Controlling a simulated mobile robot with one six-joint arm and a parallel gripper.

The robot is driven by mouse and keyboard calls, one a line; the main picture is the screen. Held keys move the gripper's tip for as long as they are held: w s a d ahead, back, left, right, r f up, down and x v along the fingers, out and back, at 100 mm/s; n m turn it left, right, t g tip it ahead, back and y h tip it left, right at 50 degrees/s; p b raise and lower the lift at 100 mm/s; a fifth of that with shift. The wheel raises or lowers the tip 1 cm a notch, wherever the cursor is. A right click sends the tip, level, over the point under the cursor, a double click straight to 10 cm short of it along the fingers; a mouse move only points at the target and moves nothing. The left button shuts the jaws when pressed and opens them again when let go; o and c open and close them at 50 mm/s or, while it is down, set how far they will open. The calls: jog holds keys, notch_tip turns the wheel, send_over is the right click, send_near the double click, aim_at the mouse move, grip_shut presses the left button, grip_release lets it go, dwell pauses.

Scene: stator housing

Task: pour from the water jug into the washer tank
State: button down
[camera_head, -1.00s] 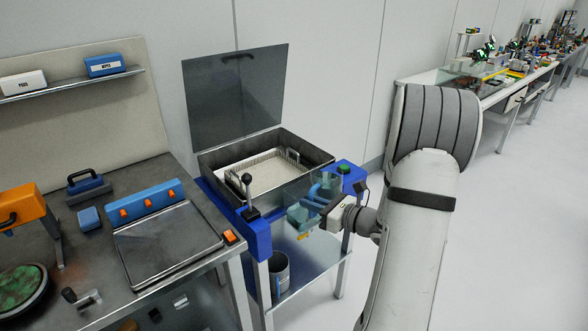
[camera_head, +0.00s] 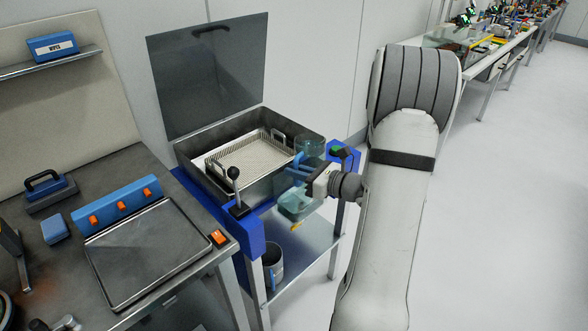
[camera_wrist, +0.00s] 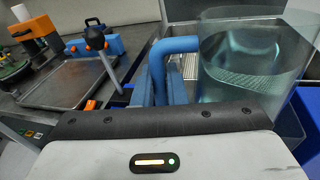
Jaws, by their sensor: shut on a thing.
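The water jug (camera_head: 309,151) is clear with a teal tint and a blue handle. It also shows in the wrist view (camera_wrist: 250,75) at the right, with water inside. My gripper (camera_head: 304,174) is shut on the blue handle (camera_wrist: 172,50) and holds the jug at the front right edge of the washer tank. The jug looks roughly upright. The washer tank (camera_head: 190,164) is an open metal basin with a wire basket (camera_head: 252,158) inside. Its dark lid (camera_head: 208,75) stands raised at the back. The jug hides part of the tank's right front edge.
A black-knobbed lever (camera_head: 235,185) stands at the tank's front left on the blue frame. A green button (camera_head: 338,149) is at its right corner. A metal mug (camera_head: 272,262) stands on the shelf below. The workbench (camera_head: 170,312) is at left; floor at right is clear.

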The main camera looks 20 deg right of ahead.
jog(key=shift+f+b, duration=0.55)
jog(key=shift+f, duration=0.4)
jog(key=shift+a+r+p, duration=0.1)
jog(key=shift+r+p, duration=0.45)
jog(key=shift+p, duration=0.7)
jog(key=r+m+g+p, duration=0.1)
jog(key=p, duration=0.3)
jog(key=r+m+g+p, duration=0.1)
jog(key=p, duration=0.3)
jog(key=shift+s+r+h, duration=0.25)
jog(key=shift+s+h, duration=0.1)
jog(key=shift+h, duration=0.05)
jog(key=shift+s+f+b, duration=0.15)
jog(key=shift+f+b, duration=0.55)
jog(key=shift+f, duration=0.25)
jog(key=shift+r+p, duration=0.35)
jog(key=shift+p, duration=0.15)
jog(key=shift+r+g+p, duration=0.1)
jog(key=shift+g+p, duration=0.3)
jog(key=shift+p, duration=0.1)
jog(key=shift+m+g+p, duration=0.5)
jog(key=shift+p, duration=0.85)
jog(key=shift+f, duration=0.35)
